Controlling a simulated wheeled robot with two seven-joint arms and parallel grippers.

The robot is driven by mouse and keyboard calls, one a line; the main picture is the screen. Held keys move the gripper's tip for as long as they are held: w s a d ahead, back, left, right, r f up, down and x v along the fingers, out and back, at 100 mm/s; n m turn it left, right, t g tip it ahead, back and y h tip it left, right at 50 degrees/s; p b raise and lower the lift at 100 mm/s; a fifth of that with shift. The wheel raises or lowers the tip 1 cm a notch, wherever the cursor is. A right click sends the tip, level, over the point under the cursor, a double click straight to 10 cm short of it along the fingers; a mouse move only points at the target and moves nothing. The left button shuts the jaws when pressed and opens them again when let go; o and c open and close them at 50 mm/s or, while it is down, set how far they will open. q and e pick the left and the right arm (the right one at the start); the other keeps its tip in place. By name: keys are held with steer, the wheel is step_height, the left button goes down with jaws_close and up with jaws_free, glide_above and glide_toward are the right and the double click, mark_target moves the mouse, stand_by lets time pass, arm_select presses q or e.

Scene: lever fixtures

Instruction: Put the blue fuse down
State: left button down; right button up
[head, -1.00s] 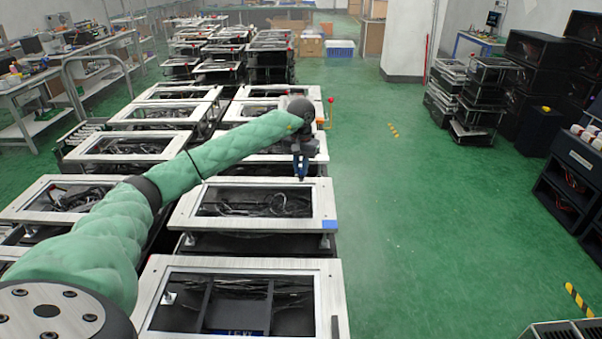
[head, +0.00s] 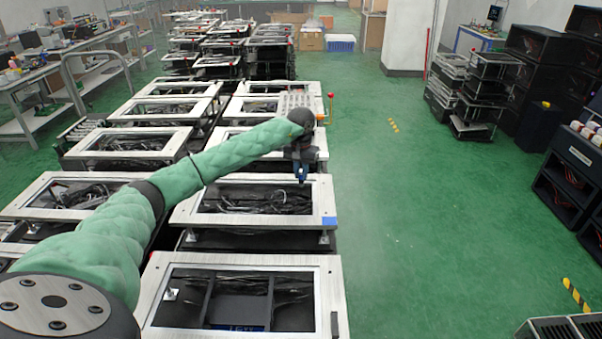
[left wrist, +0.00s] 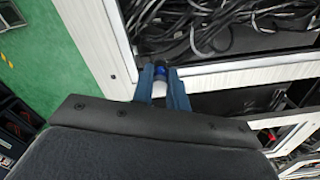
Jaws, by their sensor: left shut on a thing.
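The blue fuse (left wrist: 160,72) has a blue band and a white body (left wrist: 158,90). In the left wrist view it sits between the two blue fingers of my left gripper (left wrist: 161,80), which is shut on it. In the head view my left gripper (head: 301,172) points down near the far right corner of a silver-framed unit (head: 327,200). The fuse is too small to make out there. I cannot tell whether the fuse touches the frame below. My right gripper is not in view.
Rows of silver-framed units with dark cables inside fill the left and middle. Open green floor (head: 400,210) lies to the right, with black cabinets (head: 565,180) beyond.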

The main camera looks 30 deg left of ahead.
arm_select(q)
steer(key=c, duration=1.4)
jaws_free()
steer(key=shift+r, duration=0.1)
